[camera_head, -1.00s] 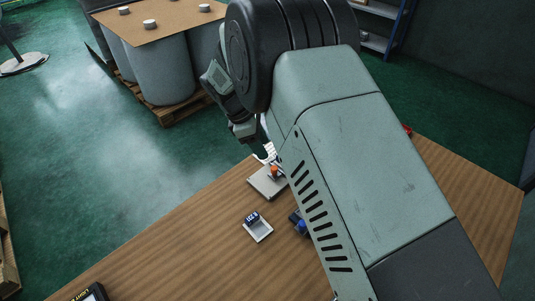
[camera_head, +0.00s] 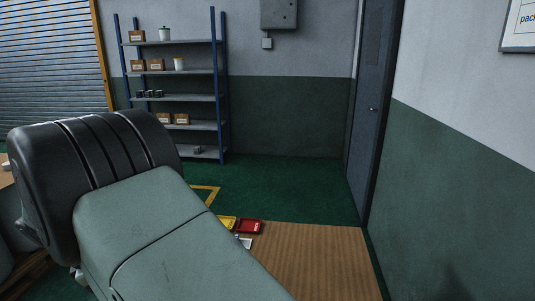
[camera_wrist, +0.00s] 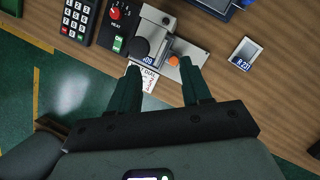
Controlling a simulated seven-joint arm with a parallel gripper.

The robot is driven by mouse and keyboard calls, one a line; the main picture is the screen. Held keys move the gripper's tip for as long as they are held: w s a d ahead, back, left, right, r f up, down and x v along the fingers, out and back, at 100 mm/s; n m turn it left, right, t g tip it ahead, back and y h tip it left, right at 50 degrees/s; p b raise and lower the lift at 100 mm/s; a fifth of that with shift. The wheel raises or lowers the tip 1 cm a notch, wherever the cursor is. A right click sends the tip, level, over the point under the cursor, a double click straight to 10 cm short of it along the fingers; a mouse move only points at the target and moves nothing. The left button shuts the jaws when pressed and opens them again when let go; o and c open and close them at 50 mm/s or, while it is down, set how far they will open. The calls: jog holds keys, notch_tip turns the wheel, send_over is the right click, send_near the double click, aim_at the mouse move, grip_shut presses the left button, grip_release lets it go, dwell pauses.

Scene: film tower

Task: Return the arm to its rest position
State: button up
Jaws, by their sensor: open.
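My gripper (camera_wrist: 160,66) is open, its two dark fingers apart and nothing held between them. It hangs over the table's edge in the wrist view. A white printed card (camera_wrist: 149,80) shows between the fingers, partly hidden. In the head view my arm fills the lower left; the gripper itself is out of sight there.
A small tray labelled R 231 (camera_wrist: 245,54) and a keypad (camera_wrist: 77,18) lie near the device. A shelf rack (camera_head: 172,98) and a door (camera_head: 372,110) stand behind.

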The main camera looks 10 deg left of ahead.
jog(key=w+d+r+m+y, duration=0.15)
jog(key=d+r+m, duration=0.25)
jog(key=d+r, duration=0.4)
jog(key=w+d+r+m, duration=0.35)
jog(key=d+r, duration=0.35)
jog(key=d, duration=0.3)
jog(key=w+d+r+m+y, duration=0.1)
jog(key=d+r+m, duration=0.3)
jog(key=d+r, duration=0.4)
jog(key=s+d+r+m, duration=0.2)
jog(key=s+d+m, duration=0.1)
jog(key=d, duration=0.4)
jog(key=s+d+r+m, duration=0.2)
jog(key=d+m, duration=0.1)
jog(key=d, duration=0.3)
jog(key=s+d+f+m+t, duration=0.1)
jog(key=s+d+m+t, duration=0.1)
jog(key=s+d+m, duration=0.5)
jog(key=s+d, duration=0.2)
jog(key=s, duration=0.3)
jog(key=shift+d+f+t, duration=0.15)
jog(key=shift+f+t, duration=0.1)
jog(key=shift+t, duration=0.15)
